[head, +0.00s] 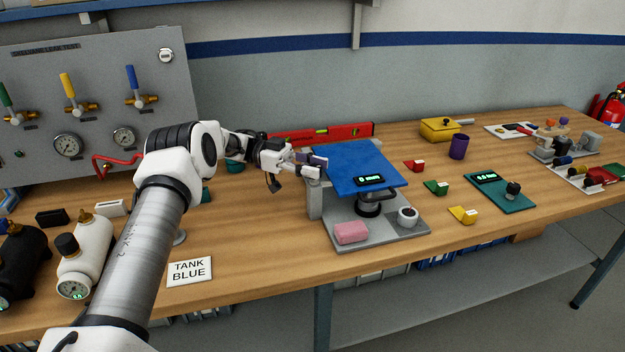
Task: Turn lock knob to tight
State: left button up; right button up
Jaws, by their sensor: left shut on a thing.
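The test rig has a grey base (385,238), a grey upright post (314,200) and a tilted blue plate (352,160) with a small lit display (369,180). My left gripper (312,166) is at the top of the post, beside the plate's left edge. It is shut on a small part there, which looks like the lock knob; the fingers hide most of it, and its setting cannot be read. My right gripper is not in view.
A red level (345,132) lies behind the rig. Red (414,166), green (436,187) and yellow (463,214) blocks lie to its right, near a teal board (500,192) and a purple cup (459,147).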

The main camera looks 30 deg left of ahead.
pick_arm(q)
jog(key=shift+f+m+g+b, duration=0.25)
jog(key=shift+m+g+b, duration=0.2)
jog(key=shift+g, duration=0.35)
jog(key=o, duration=1.2)
jog(key=shift+d, duration=0.1)
jog(key=shift+d+r, duration=0.1)
jog(key=shift+r, duration=0.05)
notch_tip(320, 180, up, 10)
jog(key=shift+w, duration=0.1)
